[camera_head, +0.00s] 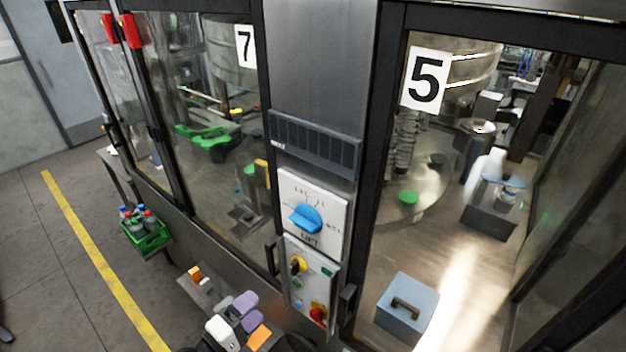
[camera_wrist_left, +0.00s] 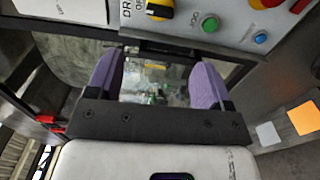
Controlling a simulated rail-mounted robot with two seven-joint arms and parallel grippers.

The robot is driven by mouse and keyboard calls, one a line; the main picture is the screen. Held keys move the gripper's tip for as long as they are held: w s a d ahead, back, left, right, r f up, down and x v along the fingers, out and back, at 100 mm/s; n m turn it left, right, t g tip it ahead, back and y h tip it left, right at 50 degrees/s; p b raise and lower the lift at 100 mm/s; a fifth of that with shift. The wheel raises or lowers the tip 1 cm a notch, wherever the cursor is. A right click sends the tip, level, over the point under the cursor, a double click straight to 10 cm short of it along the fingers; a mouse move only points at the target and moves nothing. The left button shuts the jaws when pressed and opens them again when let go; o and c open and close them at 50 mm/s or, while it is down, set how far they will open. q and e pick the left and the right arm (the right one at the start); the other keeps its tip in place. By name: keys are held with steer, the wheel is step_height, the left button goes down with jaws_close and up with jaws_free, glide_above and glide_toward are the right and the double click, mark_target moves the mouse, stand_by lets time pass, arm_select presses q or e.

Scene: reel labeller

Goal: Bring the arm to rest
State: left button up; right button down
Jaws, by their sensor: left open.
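My left gripper (camera_head: 247,311) is low in the middle of the head view, to the lower left of the control panel (camera_head: 312,285). Its white body and two purple fingers show. In the left wrist view the fingers of this gripper (camera_wrist_left: 155,85) stand wide apart with nothing between them. The lower edge of the control panel (camera_wrist_left: 228,38) shows beyond them, and the fingers look apart from it. The right gripper is in neither view.
A blue rotary knob (camera_head: 306,218) sits above the panel's yellow switch (camera_head: 298,265). Glass machine doors carry signs 7 (camera_head: 245,46) and 5 (camera_head: 425,79). A green crate (camera_head: 147,238) holds bottles at left. The floor beside the yellow line (camera_head: 98,255) is open.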

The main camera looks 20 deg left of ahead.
arm_select(q)
step_height(320, 180, down, 5)
steer(key=s+d+m+g, duration=0.25)
steer(key=m+g, duration=0.25)
steer(key=m, duration=0.4)
steer(key=s+f+m+g+y+p, duration=0.2)
steer(key=s+m+g+y+p, duration=0.3)
steer(key=s, duration=2)
steer(key=a+m+g+y, duration=0.1)
steer(key=g+y, duration=0.1)
steer(key=shift+g, duration=0.4)
steer(key=shift+f, duration=0.1)
